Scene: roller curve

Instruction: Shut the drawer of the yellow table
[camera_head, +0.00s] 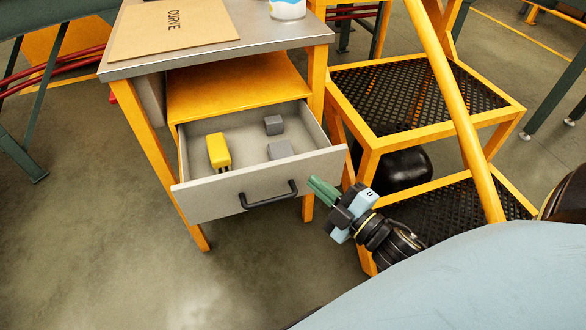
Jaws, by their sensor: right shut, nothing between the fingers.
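The yellow table (222,48) has a grey metal top and yellow legs. Its drawer (220,188) is pulled well out, with a black bar handle (268,195) on the light grey front. Inside the drawer lie a yellow block-like thing (218,151) with dark prongs and two small grey blocks (273,125). My right gripper (318,186) is shut and empty, its green fingers pointing left close to the right end of the drawer front. Whether they touch it I cannot tell. My left gripper is not in view.
A brown folder (172,28) marked CURVE and a white container (288,8) rest on the table top. A yellow step ladder (395,133) with black mesh treads stands right of the table, close to my right arm. The floor in front of the drawer is clear.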

